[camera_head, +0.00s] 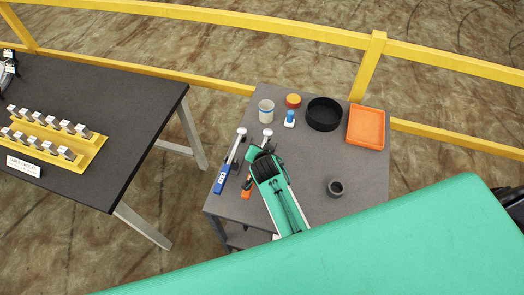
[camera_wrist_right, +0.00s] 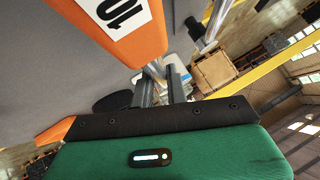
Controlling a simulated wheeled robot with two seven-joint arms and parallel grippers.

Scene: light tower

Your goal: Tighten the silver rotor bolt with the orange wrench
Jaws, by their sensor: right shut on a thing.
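My right gripper (camera_head: 262,152) is over the small grey table and shut on the orange wrench. The wrench's orange handle (camera_head: 247,187) shows beside the gripper, and its silver head (camera_head: 267,132) shows beyond the fingers. In the right wrist view the orange handle (camera_wrist_right: 130,25), with a white "10" label, is large and close above the fingers (camera_wrist_right: 158,90). The gripper hides part of the wrench. I cannot make out the silver rotor bolt in either view. My left gripper is not in view.
A blue wrench (camera_head: 228,165) lies left of the gripper. A cup (camera_head: 266,110), black bowl (camera_head: 323,114), orange tray (camera_head: 367,127) and dark ring (camera_head: 336,188) stand on the small table (camera_head: 360,175). A dark table (camera_head: 110,90) at left bears a yellow rack (camera_head: 75,147). A yellow rail (camera_head: 440,60) runs behind.

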